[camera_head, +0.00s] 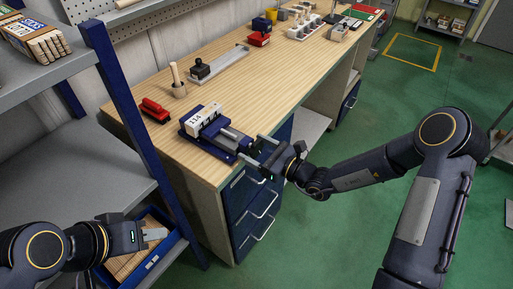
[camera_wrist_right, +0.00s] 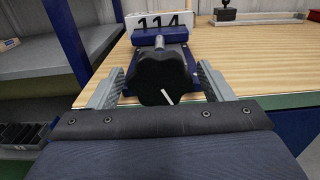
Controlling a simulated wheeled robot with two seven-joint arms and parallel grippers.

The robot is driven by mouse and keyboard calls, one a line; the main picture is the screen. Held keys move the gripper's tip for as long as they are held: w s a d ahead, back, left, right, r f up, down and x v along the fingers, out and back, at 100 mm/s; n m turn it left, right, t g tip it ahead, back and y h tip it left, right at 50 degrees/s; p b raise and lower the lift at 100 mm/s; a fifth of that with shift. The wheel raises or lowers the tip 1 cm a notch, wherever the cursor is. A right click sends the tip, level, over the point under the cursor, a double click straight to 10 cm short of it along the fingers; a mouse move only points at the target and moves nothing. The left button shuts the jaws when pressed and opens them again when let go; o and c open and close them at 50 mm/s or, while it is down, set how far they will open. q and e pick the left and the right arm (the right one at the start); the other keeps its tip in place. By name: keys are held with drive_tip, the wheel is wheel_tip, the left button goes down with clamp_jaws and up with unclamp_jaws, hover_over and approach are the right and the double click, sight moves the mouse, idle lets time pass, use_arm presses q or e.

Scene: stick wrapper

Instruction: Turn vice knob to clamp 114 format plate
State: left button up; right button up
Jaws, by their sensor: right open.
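The blue vice (camera_head: 213,134) sits at the near left end of the wooden bench. The white 114 format plate (camera_head: 203,117) stands upright in it and also shows at the top of the right wrist view (camera_wrist_right: 160,22). The black vice knob (camera_wrist_right: 162,78) faces the right wrist camera, with a white mark on its lower face. My right gripper (camera_head: 258,148) is open, with its fingers on either side of the knob; I cannot tell whether they touch it. My left gripper (camera_head: 155,235) is at the lower left, away from the vice, over a blue bin; its jaw opening is unclear.
On the bench (camera_head: 283,79) are a red stamp (camera_head: 155,110), a wooden-handled tool (camera_head: 177,80) and a metal tray with a black stamp (camera_head: 201,69). A grey shelf (camera_head: 70,185) with a blue post stands left. Blue drawers (camera_head: 254,208) are below the vice.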

drive_tip(key=c, duration=1)
drive_tip(key=shift+m, duration=0.8)
drive_tip(key=o, duration=1)
drive_tip(key=shift+d, duration=0.1)
drive_tip(key=b+v, duration=0.1)
drive_tip(key=v, duration=0.6)
drive_tip(key=shift+s+d, duration=0.2)
drive_tip(key=shift+s, duration=0.1)
